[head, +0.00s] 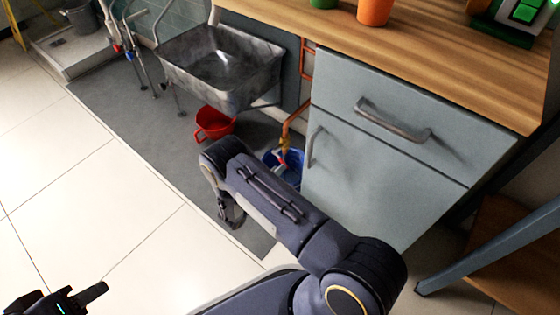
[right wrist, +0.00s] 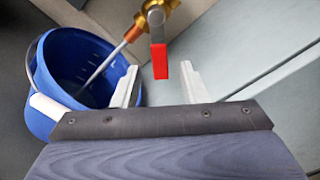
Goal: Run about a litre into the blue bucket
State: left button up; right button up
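The blue bucket (head: 293,177) stands on the floor beside the cabinet, partly hidden by my right arm. In the right wrist view it (right wrist: 47,118) shows its open mouth and inner marks. A brass tap (right wrist: 172,6) with a red lever (right wrist: 159,60) is above it. A thin pale streak, apparently water, runs from the spout into the bucket; the level is unclear. My right gripper (right wrist: 160,88) is open, its fingers either side of the lever's end, with no clear contact; it is hidden in the head view. My left gripper (head: 80,299) is at the lower left, away from the bucket.
A red bucket (head: 214,124) stands under the grey sink (head: 218,62). The grey cabinet (head: 385,150) with bar handles is close to the right of the blue bucket. A wooden counter (head: 430,50) is above.

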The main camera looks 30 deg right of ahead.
jog(key=b+x, duration=0.1)
jog(key=x, duration=0.5)
jog(key=shift+d, duration=0.1)
jog(key=shift+c, duration=0.3)
grip_shut()
